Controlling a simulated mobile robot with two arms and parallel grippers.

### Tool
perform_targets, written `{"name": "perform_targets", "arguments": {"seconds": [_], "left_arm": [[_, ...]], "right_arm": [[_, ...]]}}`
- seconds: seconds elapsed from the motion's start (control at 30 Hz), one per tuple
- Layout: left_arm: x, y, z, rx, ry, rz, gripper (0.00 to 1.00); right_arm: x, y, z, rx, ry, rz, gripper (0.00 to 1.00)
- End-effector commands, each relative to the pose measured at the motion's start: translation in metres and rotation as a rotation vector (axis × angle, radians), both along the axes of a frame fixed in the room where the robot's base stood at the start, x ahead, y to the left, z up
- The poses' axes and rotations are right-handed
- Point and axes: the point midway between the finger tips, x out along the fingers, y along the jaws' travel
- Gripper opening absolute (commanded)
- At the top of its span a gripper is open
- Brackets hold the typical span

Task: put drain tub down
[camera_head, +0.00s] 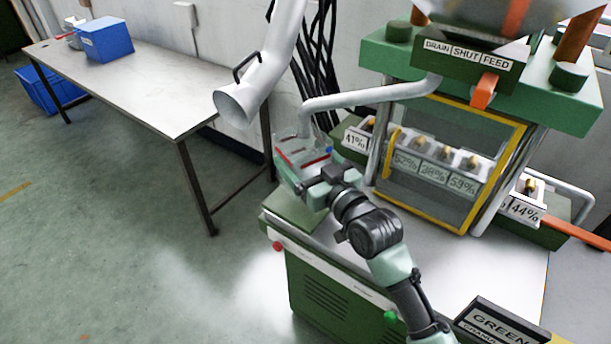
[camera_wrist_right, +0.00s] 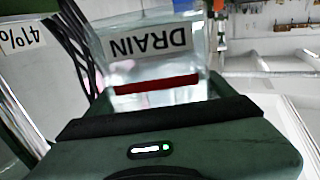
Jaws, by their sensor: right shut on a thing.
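The drain tub (camera_head: 293,155) is a clear tub with a red line, at the left end of the green machine, below the grey drain pipe. It also shows in the right wrist view (camera_wrist_right: 152,92), with a DRAIN label that appears upside down and a red band. My right gripper (camera_head: 312,178) is shut on the tub at its near side. Its fingertips are hidden behind the gripper body in the wrist view. I cannot tell whether the tub touches the surface under it. My left gripper is not in view.
The green machine (camera_head: 340,293) has a flat metal top. Its drain pipe (camera_head: 370,97) bends down near the tub. A mostly bare metal table (camera_head: 150,85) at the left carries a blue bin (camera_head: 105,42). A GREEN label block (camera_head: 500,322) sits front right.

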Motion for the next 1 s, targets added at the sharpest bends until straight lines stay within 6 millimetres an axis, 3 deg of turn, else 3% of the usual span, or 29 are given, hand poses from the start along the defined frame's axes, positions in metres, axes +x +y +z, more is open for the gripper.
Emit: {"name": "perform_targets", "arguments": {"seconds": [0.37, 0.77, 0.8, 0.83, 1.0], "left_arm": [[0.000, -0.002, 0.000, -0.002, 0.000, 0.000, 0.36], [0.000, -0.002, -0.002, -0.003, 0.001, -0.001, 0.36], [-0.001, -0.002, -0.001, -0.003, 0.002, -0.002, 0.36], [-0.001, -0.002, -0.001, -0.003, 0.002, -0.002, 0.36], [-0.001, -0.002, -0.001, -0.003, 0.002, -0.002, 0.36]], "right_arm": [[0.000, 0.000, -0.044, -0.001, 0.000, 0.000, 0.41], [0.000, 0.000, -0.050, 0.000, -0.001, 0.000, 0.41], [0.000, 0.000, -0.048, 0.000, -0.001, 0.000, 0.95], [0.000, 0.000, -0.048, 0.000, -0.001, 0.000, 1.00], [0.000, 0.000, -0.048, 0.000, -0.001, 0.000, 1.00]]}}
